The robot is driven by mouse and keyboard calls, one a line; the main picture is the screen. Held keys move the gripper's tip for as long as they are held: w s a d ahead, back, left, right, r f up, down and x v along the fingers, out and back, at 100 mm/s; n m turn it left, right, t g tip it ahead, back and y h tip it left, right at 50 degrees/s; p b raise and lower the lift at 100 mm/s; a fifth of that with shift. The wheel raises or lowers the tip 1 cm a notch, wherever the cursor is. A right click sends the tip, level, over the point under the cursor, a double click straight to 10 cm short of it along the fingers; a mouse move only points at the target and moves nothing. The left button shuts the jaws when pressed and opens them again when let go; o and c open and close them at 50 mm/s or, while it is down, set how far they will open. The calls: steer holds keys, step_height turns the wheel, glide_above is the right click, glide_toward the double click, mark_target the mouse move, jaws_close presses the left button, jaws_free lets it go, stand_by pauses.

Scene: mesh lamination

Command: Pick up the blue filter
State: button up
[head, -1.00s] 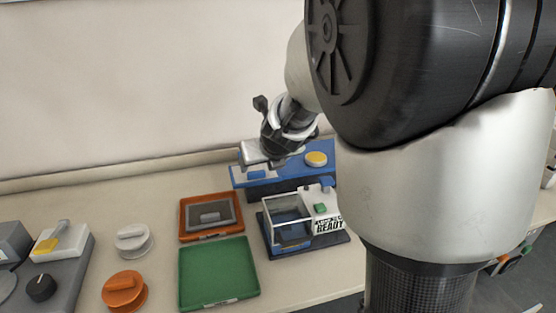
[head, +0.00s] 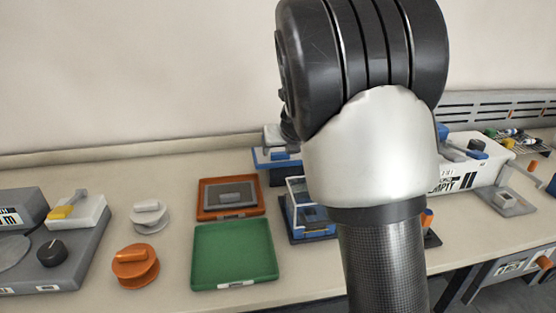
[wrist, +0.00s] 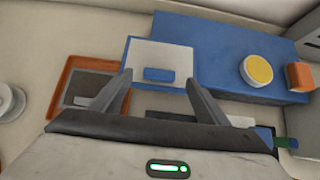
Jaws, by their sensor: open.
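What looks like the blue filter is a pale square plate with a blue border (wrist: 178,59) and a small blue block handle (wrist: 159,75) in the wrist view. It lies on the left part of a long blue fixture (wrist: 222,47). My gripper (wrist: 159,84) is open, its two fingers on either side of the handle in the picture. The handle looks free between them; I cannot tell the height gap. In the head view my arm hides most of the blue fixture (head: 270,158) and the filter.
An orange tray (head: 203,212) holds a dark plate with a grey handle. A green tray (head: 235,283) lies in front. A clear-sided box (head: 296,190) is partly hidden by my arm. A yellow disc (wrist: 258,69) and orange block (wrist: 300,76) sit right of the filter.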

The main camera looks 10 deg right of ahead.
mark_target(280, 152)
steer(key=b+x, duration=0.1)
steer(key=x, duration=0.3)
steer(key=shift+r, duration=0.1)
steer(key=c, duration=1.2)
